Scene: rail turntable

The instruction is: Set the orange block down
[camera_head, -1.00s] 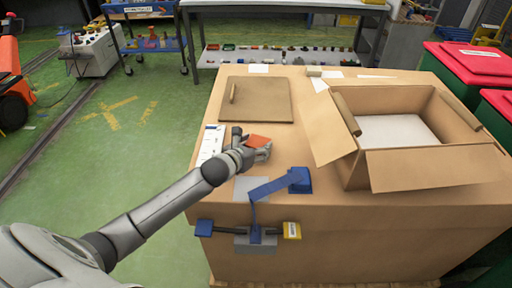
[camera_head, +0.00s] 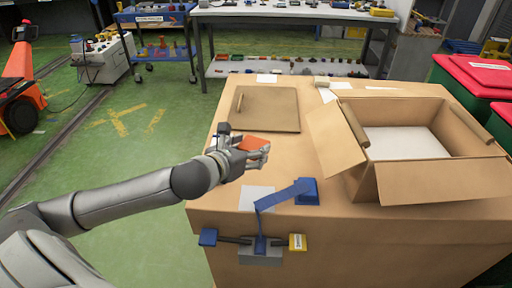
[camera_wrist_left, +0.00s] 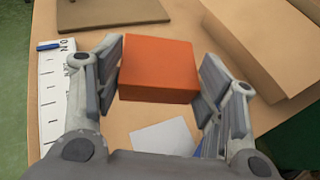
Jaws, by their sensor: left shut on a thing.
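The orange block (camera_head: 252,143) is between the fingers of my left gripper (camera_head: 258,152), above the left part of the cardboard-topped table (camera_head: 330,235). In the left wrist view the orange block (camera_wrist_left: 158,68) sits between the two grey fingers of the left gripper (camera_wrist_left: 160,85), which are shut on it. The frames do not clearly show whether its underside touches the table. My right gripper is not in view.
A brown board (camera_head: 262,108) with a handle lies behind the gripper. An open cardboard box (camera_head: 420,180) stands at the right. A white sheet (camera_head: 257,199) and a blue bracket (camera_head: 306,191) lie nearer the front edge. A white ruled strip (camera_wrist_left: 55,95) lies at left.

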